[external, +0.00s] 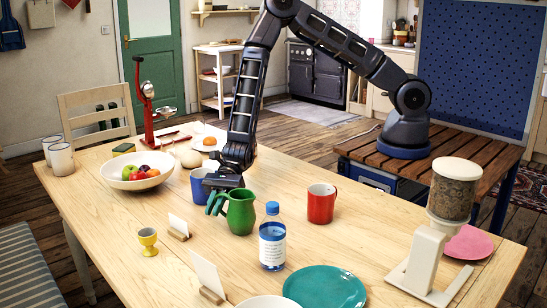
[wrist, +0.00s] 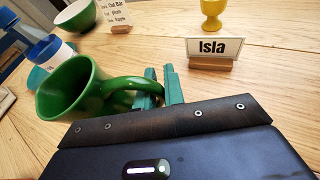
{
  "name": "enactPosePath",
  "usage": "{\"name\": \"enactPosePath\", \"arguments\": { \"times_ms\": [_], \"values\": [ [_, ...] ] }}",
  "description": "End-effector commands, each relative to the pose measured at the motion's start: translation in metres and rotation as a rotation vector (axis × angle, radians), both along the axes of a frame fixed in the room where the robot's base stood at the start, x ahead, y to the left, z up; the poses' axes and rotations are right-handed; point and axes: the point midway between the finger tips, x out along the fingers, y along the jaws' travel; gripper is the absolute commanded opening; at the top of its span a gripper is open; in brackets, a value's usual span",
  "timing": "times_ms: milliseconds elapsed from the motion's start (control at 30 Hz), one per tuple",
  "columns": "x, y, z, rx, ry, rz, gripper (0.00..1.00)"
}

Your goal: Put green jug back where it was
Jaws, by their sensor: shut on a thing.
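The green jug (external: 241,212) stands on or just above the wooden table (external: 120,200), near its middle; I cannot tell whether its base touches. My gripper (external: 215,203) is at the jug's left side in the external view. In the wrist view, the green jug (wrist: 72,88) is left of centre, its mouth in sight. The green fingers of my gripper (wrist: 160,92) are shut on the jug's handle.
A water bottle (external: 272,243) and a red mug (external: 321,204) stand right of the jug. A blue mug (external: 202,186) is close behind it. A name card (wrist: 214,48) reads "Isla". A yellow egg cup (external: 147,241), fruit bowl (external: 135,171) and teal plate (external: 325,287) are farther off.

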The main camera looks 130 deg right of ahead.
Motion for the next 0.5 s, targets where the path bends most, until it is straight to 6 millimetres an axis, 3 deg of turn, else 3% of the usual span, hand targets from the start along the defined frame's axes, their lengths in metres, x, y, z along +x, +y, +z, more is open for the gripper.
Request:
{"name": "enactPosePath", "arguments": {
  "times_ms": [33, 67, 167, 500],
  "values": [
    [0.0001, 0.0002, -0.0007, 0.0, 0.0, 0.0, 0.0],
    [-0.0001, 0.0002, -0.0013, 0.0, 0.0, 0.0, 0.12],
    [0.0, 0.0002, -0.001, 0.0, 0.0, 0.0, 0.32],
    [-0.0006, -0.0004, 0.0008, 0.0, 0.0, 0.0, 0.32]
  ]
}}
